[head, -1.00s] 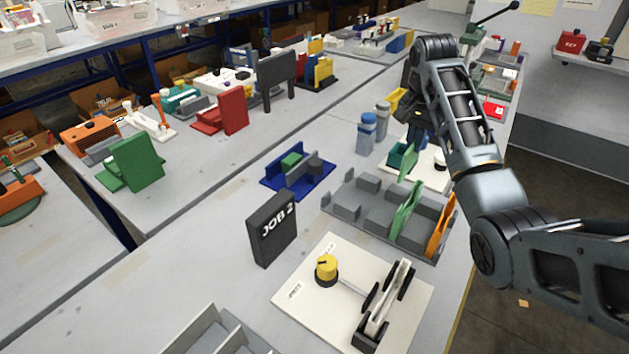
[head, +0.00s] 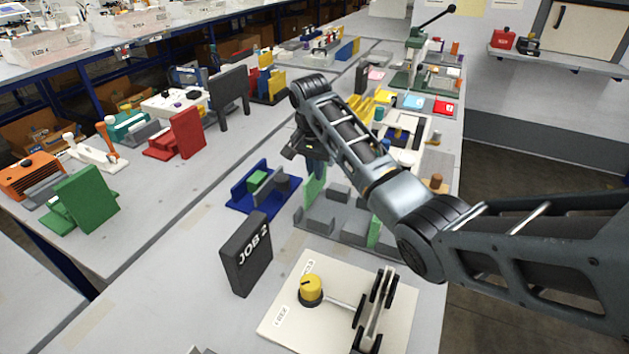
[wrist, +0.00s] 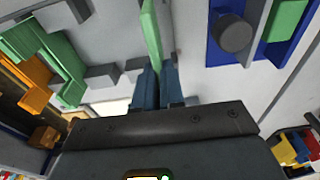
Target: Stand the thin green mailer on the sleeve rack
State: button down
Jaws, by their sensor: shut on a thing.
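My gripper (head: 312,158) points down and is shut on the thin green mailer (head: 314,187), which hangs below it on edge. In the wrist view the mailer (wrist: 152,35) stands out thin between the two blue fingers (wrist: 157,87). The grey sleeve rack (head: 330,238) lies below, and the mailer is at its far left end. I cannot tell whether the mailer touches it. The rack also shows in the wrist view (wrist: 100,50). Another green piece (head: 374,232) stands in the rack, partly behind my arm. An orange piece (wrist: 28,72) stands beside it.
A blue tray (head: 262,205) with a green and a grey block is close left of the mailer. The dark JOB 2 block (head: 245,255) stands in front. A cream board (head: 290,320) with a yellow knob lies nearer. Bare table lies left of the blue tray.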

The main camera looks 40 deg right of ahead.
aim_at(315, 182)
jog(key=shift+a+f+p, duration=0.15)
jog(key=shift+f+p, duration=0.15)
jog(key=shift+f, duration=1.8)
jog(key=shift+f, duration=0.1)
jog(key=c, duration=1.2)
grip_release()
jog(key=shift+c, duration=0.2)
jog(key=r, duration=0.7)
jog(key=a+r, duration=0.1)
jog(key=r, duration=0.3)
jog(key=shift+s+a+r, duration=0.1)
jog(key=shift+s+r, duration=0.1)
jog(key=shift+r, duration=0.05)
jog(key=shift+r+p, duration=0.4)
jog(key=shift+s+f, duration=0.1)
